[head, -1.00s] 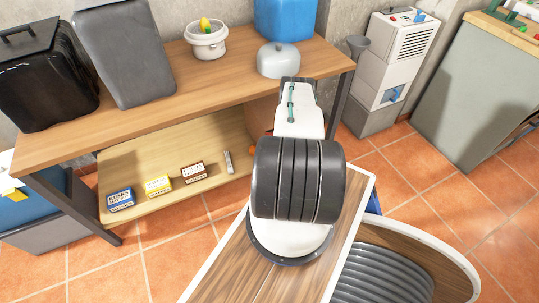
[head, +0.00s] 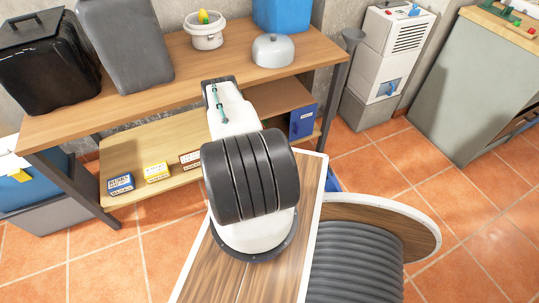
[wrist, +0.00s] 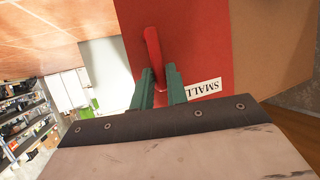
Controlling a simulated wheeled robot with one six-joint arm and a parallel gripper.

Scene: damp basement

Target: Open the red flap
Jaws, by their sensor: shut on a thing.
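In the wrist view the red flap (wrist: 200,45) fills the upper middle. I cannot tell how far the flap is open. In the head view my arm hides the gripper and the flap.
A wooden workbench (head: 120,106) has a lower shelf with small boxes, including a yellow one (head: 157,172). A blue panel (head: 303,121) shows at the shelf's right end. Tiled floor (head: 365,150) is clear at right.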

